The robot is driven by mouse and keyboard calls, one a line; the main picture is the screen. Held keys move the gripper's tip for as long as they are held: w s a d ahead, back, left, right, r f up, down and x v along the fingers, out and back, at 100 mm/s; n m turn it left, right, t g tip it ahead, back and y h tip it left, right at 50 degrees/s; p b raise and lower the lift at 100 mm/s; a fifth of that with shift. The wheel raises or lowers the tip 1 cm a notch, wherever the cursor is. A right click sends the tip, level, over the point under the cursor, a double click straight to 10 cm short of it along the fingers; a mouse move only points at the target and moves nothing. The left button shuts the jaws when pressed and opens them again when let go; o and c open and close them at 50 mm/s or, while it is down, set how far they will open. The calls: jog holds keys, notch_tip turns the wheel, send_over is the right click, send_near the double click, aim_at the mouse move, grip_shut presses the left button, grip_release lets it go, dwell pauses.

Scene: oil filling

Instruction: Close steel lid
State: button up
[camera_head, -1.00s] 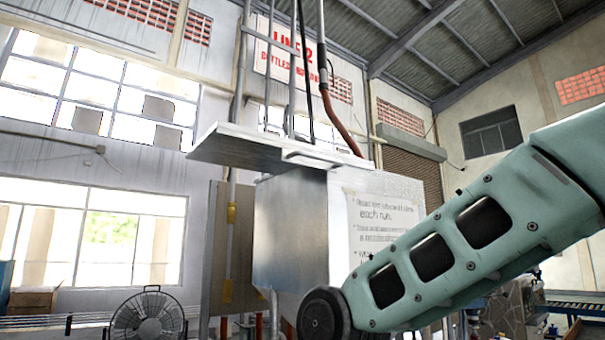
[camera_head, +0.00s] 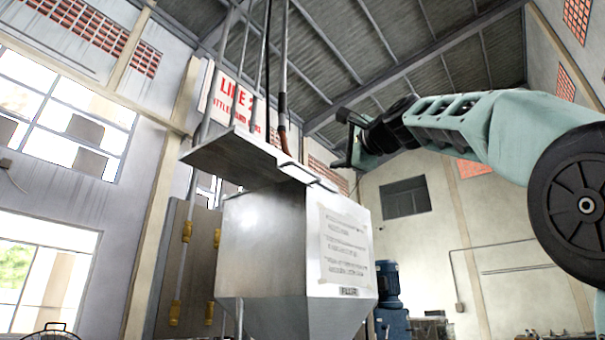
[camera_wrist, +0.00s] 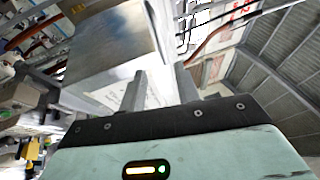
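The steel lid (camera_head: 236,157) is a flat grey plate at the top of a metal hopper (camera_head: 262,245) in the head view. It juts out to the left past the hopper's side, slightly tilted. My gripper (camera_head: 343,141) is raised to the right of the hopper's top, apart from the lid. Its two fingers are spread with nothing between them. In the wrist view my gripper (camera_wrist: 160,88) also shows two separated fingers, with the hopper (camera_wrist: 112,52) beyond them. I cannot make out the lid clearly in the wrist view.
Pipes and a dark hose (camera_head: 283,100) rise behind the lid. A paper notice (camera_head: 343,245) is on the hopper's front. A blue motor (camera_head: 388,290) stands to its right. The air between my gripper and the hopper looks clear.

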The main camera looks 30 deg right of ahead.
aim_at(307, 171)
jog(key=shift+w+d+r+p, duration=0.15)
jog(key=shift+w+r+p, duration=0.3)
jog(key=shift+w+p, duration=1.7)
jog(key=shift+w+d+r+p, duration=0.1)
jog(key=shift+w+r+p, duration=0.35)
jog(key=shift+w+p, duration=1.75)
jog(key=shift+w+d+r+p, duration=0.15)
jog(key=shift+w+r+p, duration=0.45)
jog(key=shift+w, duration=2.9)
jog(key=shift+f, duration=0.2)
grip_shut()
